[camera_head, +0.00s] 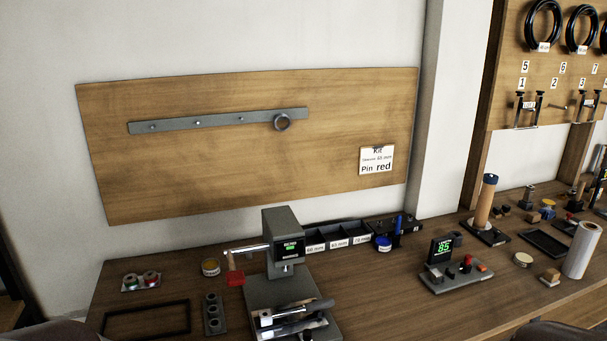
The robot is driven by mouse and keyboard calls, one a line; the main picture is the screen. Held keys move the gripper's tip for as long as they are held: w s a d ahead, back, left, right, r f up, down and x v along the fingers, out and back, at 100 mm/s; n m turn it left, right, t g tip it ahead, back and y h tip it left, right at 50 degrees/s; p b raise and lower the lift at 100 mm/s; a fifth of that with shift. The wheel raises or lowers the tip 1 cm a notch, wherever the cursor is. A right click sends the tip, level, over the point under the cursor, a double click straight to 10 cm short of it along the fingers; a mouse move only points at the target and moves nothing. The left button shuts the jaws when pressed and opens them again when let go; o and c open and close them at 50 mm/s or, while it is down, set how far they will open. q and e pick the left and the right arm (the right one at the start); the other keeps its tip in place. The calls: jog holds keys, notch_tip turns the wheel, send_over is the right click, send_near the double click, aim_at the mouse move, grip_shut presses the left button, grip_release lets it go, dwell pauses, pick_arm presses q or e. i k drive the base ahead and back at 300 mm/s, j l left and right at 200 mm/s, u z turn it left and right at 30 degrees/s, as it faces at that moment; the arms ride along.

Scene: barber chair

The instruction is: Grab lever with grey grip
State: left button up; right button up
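A grey bench press (283,232) with a small lit display stands at the front middle of the wooden workbench. A metal lever (250,248) sticks out to the left from its head, with a tan grip (230,261) hanging at the end. Two bright metal parts with dark grey grip-like ends, an upper one (310,308) and a lower one (300,327), lie across the press base. I cannot tell which is the lever with the grey grip. Neither of my grippers is in view; dark rounded shapes at the bottom left and right corners may be my arms.
Black bins (336,235) stand behind the press. A control box (456,275) reading 85 and a white roll (582,250) stand right. Bench between press and box is clear.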

aim_at(266, 317)
jog(key=i+z, duration=0.45)
jog(key=i, duration=0.45)
